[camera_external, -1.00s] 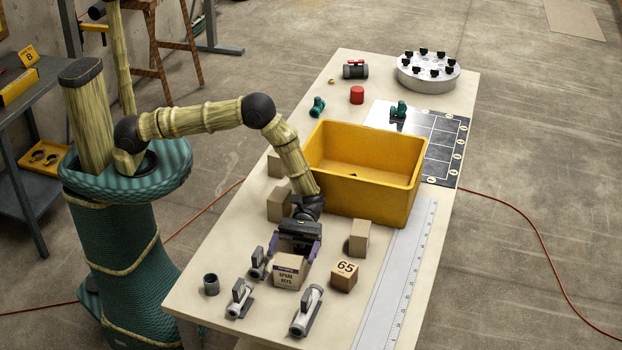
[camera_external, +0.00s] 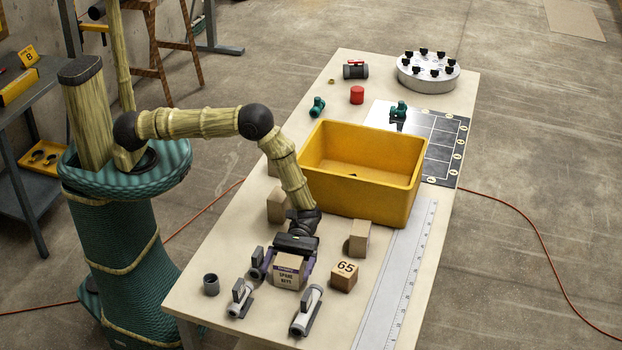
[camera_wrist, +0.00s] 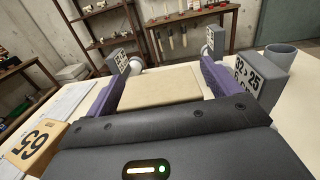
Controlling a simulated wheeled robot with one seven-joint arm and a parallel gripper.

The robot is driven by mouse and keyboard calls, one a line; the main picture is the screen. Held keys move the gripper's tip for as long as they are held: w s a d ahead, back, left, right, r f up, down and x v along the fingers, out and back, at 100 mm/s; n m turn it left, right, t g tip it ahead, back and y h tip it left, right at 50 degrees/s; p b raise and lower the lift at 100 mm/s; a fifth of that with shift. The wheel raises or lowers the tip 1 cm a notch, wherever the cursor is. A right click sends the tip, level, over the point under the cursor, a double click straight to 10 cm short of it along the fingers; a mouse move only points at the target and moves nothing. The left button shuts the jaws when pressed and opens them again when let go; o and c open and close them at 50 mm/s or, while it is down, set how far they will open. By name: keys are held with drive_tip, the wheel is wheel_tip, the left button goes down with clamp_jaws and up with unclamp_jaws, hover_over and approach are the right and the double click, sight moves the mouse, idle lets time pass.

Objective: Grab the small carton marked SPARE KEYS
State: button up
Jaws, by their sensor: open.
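In the wrist view the carton's plain tan face (camera_wrist: 160,88) lies between the two fingers. The fingers look spaced around it; I cannot tell whether either touches it.
A carton marked 65 (camera_external: 344,276) stands just right of the gripper. Grey valves (camera_external: 240,298) (camera_external: 307,310) and a grey pipe piece (camera_external: 211,284) lie nearby. A plain box (camera_external: 359,238) and a yellow bin (camera_external: 362,190) stand behind. A long ruler (camera_external: 400,270) lies along the right edge.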

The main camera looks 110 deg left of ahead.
drive_tip(key=c, duration=1.1)
drive_tip(key=shift+r, duration=0.15)
wheel_tip(320, 180, up, 10)
drive_tip(key=shift+f+b, duration=0.15)
drive_tip(key=shift+b, duration=0.4)
